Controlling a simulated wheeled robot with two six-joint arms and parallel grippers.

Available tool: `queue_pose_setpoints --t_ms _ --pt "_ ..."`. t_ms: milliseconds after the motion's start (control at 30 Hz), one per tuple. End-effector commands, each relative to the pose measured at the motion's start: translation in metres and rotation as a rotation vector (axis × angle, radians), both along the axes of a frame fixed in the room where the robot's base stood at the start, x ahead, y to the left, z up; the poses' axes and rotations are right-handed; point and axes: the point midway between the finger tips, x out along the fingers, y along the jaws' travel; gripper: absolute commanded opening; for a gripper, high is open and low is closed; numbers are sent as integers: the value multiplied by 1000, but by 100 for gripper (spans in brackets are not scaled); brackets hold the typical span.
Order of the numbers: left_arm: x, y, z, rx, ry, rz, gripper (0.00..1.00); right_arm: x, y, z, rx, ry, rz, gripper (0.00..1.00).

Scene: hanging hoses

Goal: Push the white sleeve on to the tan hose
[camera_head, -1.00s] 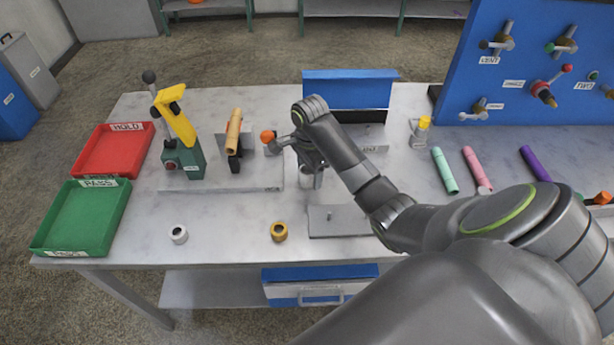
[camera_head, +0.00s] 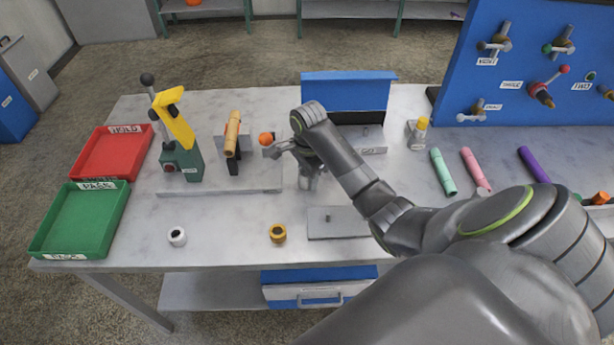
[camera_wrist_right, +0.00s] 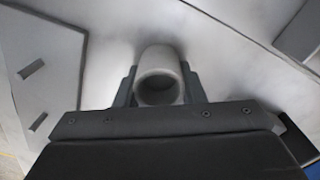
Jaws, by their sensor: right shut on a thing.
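The tan hose (camera_head: 232,135) stands tilted in a dark holder on a grey plate, left of my right arm. My right gripper (camera_head: 309,182) is low over the table, to the right of the hose and apart from it. In the right wrist view its fingers are shut on the white sleeve (camera_wrist_right: 160,76), a short hollow tube with its open end facing the camera. In the head view my gripper mostly hides this sleeve. My left gripper is not in view.
A white ring (camera_head: 177,236) and a yellow ring (camera_head: 278,233) lie near the front. An orange-tipped part (camera_head: 267,139) sits between hose and gripper. A green stand with a yellow lever (camera_head: 178,120) is left of the hose. Red (camera_head: 112,152) and green trays (camera_head: 80,218) are at left.

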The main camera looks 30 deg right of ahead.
Motion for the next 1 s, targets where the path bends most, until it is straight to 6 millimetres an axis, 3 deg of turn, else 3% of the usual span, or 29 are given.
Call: queue_pose_setpoints --t_ms 167,267,500,700,1000 --pt "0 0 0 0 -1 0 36 1 -1 25 -2 -6 1 14" --pt "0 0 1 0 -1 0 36 2 -1 50 -2 -9 1 14" --pt "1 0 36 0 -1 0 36 0 0 84 0 -1 0 14" --pt "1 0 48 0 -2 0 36 0 0 95 1 -1 0 14" --pt "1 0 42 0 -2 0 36 1 0 90 1 -1 0 14"
